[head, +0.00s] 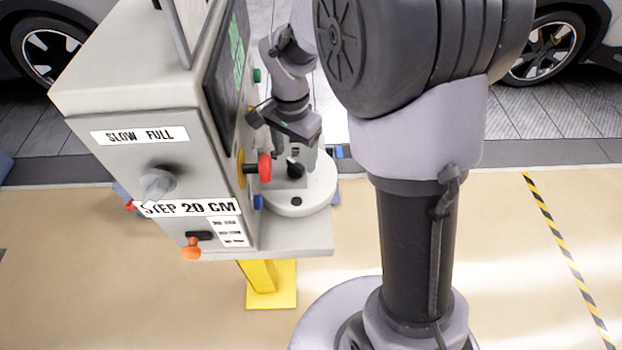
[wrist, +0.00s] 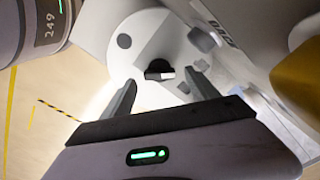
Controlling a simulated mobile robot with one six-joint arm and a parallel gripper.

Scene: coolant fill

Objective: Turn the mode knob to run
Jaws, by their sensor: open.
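The mode knob, a small black knob with a pale tip (wrist: 158,70), stands on a white round-ended panel (wrist: 125,65) in the wrist view. In the head view this black knob (head: 295,168) shows below my gripper (head: 290,140). In the wrist view the two fingers of my gripper (wrist: 161,78) are spread, one to each side of the knob's near end. The gap between them is empty, and I cannot tell whether either finger touches the knob. The lettering around the knob is too small or blurred to read.
A grey control box (head: 85,85) stands left of my gripper, with a red button (head: 265,168) projecting close by. Its front has a grey knob (head: 157,184) and an orange-tipped lever (head: 192,250). A yellow post (head: 262,280) supports it. Cars stand behind; the floor at right is clear.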

